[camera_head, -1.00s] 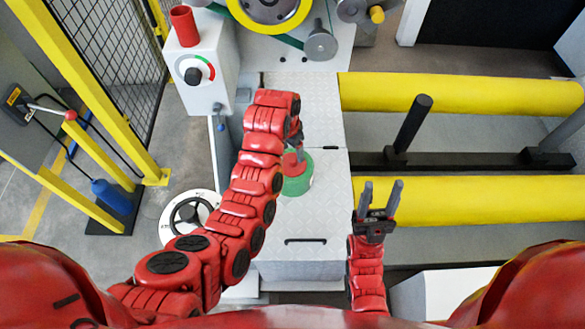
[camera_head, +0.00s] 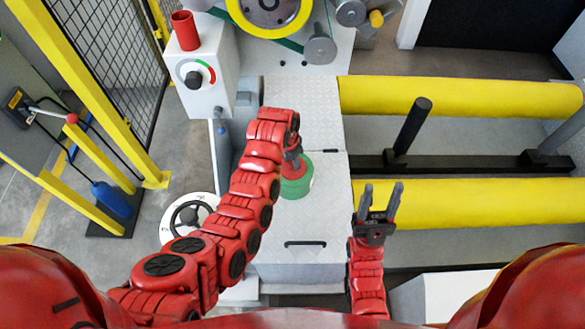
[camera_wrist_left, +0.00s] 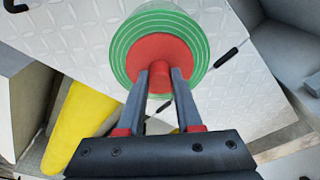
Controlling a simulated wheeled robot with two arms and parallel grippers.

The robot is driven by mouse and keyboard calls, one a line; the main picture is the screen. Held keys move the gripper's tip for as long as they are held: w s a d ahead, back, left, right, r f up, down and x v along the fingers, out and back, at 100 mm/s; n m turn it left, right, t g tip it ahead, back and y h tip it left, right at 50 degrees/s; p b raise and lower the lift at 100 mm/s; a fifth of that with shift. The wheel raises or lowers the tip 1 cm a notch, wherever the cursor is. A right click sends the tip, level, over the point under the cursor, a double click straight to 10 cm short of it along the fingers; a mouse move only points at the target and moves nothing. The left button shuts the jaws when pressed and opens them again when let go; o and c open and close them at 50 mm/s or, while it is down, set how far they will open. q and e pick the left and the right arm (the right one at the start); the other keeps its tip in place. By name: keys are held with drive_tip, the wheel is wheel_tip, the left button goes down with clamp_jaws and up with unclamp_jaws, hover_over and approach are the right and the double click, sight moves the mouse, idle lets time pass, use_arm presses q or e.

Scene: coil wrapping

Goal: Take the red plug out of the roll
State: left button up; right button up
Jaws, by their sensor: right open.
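The green roll (camera_head: 299,186) stands on the pale metal top in front of me. In the left wrist view, its green rings (camera_wrist_left: 118,45) surround the red plug (camera_wrist_left: 178,53), a flat disc with a short knob. The plug sits in the roll's middle. My left gripper (camera_head: 293,160) is above the roll and hides part of the plug in the head view. In the left wrist view, its two fingers (camera_wrist_left: 160,74) are on either side of the knob; I cannot tell whether they press on it. My right gripper (camera_head: 380,190) is open and empty, right of the roll.
A machine with a yellow ring (camera_head: 235,12) stands at the back. A grey control box (camera_head: 203,85) with a red cylinder (camera_head: 185,30) is at the left. Yellow rollers (camera_head: 460,97) and a black post (camera_head: 410,130) lie to the right.

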use_arm(q)
clamp_jaws()
